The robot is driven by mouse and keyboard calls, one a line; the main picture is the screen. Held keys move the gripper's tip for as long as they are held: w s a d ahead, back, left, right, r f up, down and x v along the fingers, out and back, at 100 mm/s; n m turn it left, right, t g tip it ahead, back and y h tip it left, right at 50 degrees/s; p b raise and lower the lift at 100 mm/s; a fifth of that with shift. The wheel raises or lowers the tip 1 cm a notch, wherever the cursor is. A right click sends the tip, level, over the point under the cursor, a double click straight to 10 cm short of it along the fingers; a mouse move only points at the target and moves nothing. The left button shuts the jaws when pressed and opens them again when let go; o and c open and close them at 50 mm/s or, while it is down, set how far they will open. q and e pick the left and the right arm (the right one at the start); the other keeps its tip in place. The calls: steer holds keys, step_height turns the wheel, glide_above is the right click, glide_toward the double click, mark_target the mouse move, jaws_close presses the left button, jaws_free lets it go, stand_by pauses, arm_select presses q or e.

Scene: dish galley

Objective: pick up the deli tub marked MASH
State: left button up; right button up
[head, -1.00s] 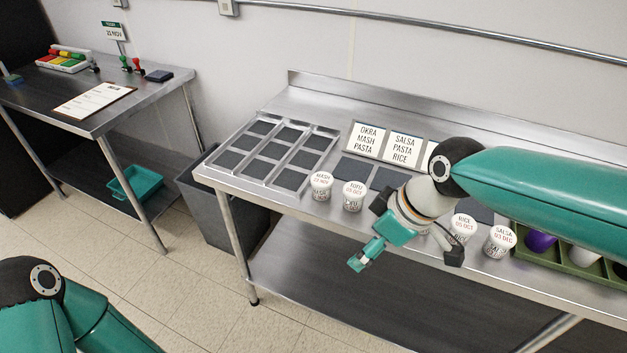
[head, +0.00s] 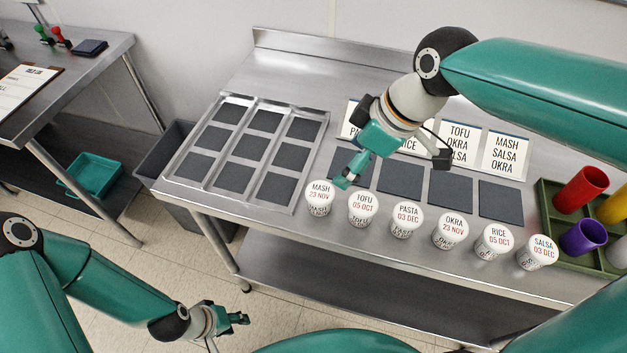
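The deli tub marked MASH (head: 319,199) is a white round tub with a lid dated 23 NOV. It stands upright at the left end of a row of tubs along the table's front. My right gripper (head: 341,181) points down just right of and behind its lid, close to it. I cannot tell whether they touch, and the finger gap is hidden by the angle. My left gripper (head: 241,319) is low at the front, off the table and well away from the tub. It is small and side-on, so its opening is unclear.
Right of MASH stand tubs TOFU (head: 362,208), PASTA (head: 406,219), OKRA (head: 450,230), RICE (head: 494,241) and SALSA (head: 538,251). A metal tray with dark squares (head: 236,97) lies left. Cards (head: 502,154) stand behind dark mats (head: 450,190). A green crate (head: 548,208) holds cups at right.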

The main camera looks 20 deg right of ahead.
mark_target(320, 191)
steer(key=x, duration=1.1)
steer(key=shift+w+f, duration=0.15)
steer(key=shift+w, duration=0.1)
steer(key=x, duration=0.1)
steer(key=p+x, duration=0.1)
steer(key=x, duration=0.2)
steer(key=shift+s+a+f, duration=0.1)
steer(key=shift+s+f, duration=0.1)
steer(key=shift+s, duration=0.05)
steer(key=shift+w+a+f, duration=0.15)
steer(key=shift+w+f, duration=0.05)
steer(key=shift+f, duration=0.25)
steer(key=c, duration=1.2)
